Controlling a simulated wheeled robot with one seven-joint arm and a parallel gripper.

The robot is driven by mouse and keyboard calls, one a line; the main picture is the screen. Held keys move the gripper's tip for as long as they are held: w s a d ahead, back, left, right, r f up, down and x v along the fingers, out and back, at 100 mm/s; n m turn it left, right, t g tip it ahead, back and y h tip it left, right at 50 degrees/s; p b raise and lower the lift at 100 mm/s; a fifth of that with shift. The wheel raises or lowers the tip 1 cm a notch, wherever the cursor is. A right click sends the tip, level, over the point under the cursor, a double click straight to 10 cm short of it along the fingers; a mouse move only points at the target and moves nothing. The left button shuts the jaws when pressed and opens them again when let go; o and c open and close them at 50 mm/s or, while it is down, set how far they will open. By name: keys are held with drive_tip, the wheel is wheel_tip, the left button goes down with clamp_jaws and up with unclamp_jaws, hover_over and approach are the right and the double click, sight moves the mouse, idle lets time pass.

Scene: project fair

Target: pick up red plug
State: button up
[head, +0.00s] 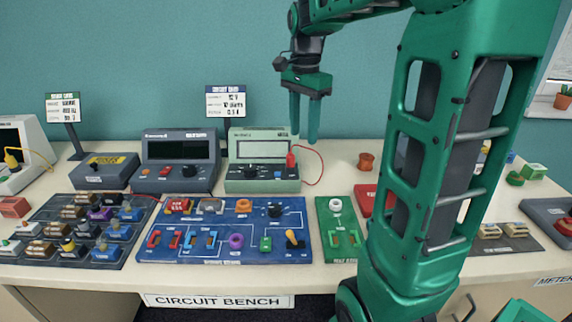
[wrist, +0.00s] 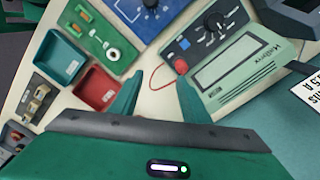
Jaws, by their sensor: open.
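The red plug (head: 291,160) stands upright at the right front of the pale green meter (head: 263,185), with a thin red wire looping off to the right. In the wrist view the red plug (wrist: 181,67) shows beside the meter (wrist: 240,65), just beyond the tip of the right finger. My gripper (head: 304,137) is open and empty, pointing down. It hangs above the bench, apart from the plug, and appears a little right of it in the head view. Both fingers also show in the wrist view (wrist: 157,82).
A dark grey meter (head: 180,178) stands left of the green one. A blue circuit board (head: 222,252) and a green board (head: 338,210) lie in front. A red tray (wrist: 97,90) and a teal tray (wrist: 60,57) lie nearby. An orange spool (head: 366,161) stands to the right.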

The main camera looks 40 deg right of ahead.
drive_tip(key=r+m, duration=0.1)
drive_tip(key=m, duration=0.1)
hover_over(291, 161)
drive_tip(key=w+d, duration=0.1)
drive_tip(key=shift+w+f, duration=0.2)
drive_tip(key=shift+f, duration=0.1)
wheel_tip(291, 161, down, 10)
drive_tip(key=shift+c, duration=0.3)
clamp_jaws()
